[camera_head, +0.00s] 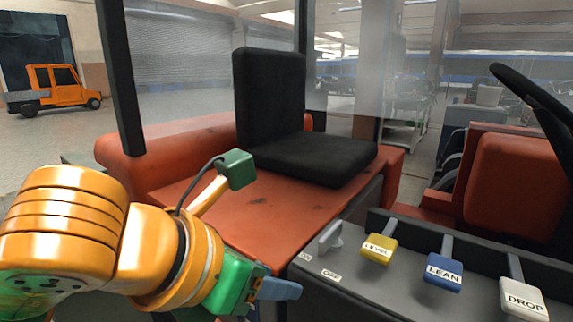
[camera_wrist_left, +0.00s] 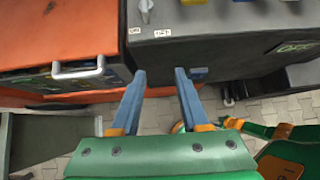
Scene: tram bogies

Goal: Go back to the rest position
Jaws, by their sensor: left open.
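My left gripper (camera_head: 275,290) comes in from the lower left in the head view, low beside the left end of the dark control panel (camera_head: 350,283). In the left wrist view the left gripper (camera_wrist_left: 160,74) shows two blue fingers spread apart with nothing between them. Its fingers point toward the front face of the dark panel and are not seen gripping anything. The panel carries a yellow lever (camera_head: 379,248), a blue lever marked LEAN (camera_head: 444,273), a white lever marked DROP (camera_head: 523,300) and a small grey switch (camera_head: 330,236). My right gripper is not seen.
A black seat (camera_head: 310,157) stands on an orange-red base (camera_head: 265,215) behind the panel. A dark post (camera_head: 122,80) rises at the left. A pale handle (camera_wrist_left: 78,70) sticks out left of the fingers in the wrist view. An orange truck (camera_head: 55,88) stands far off on open floor.

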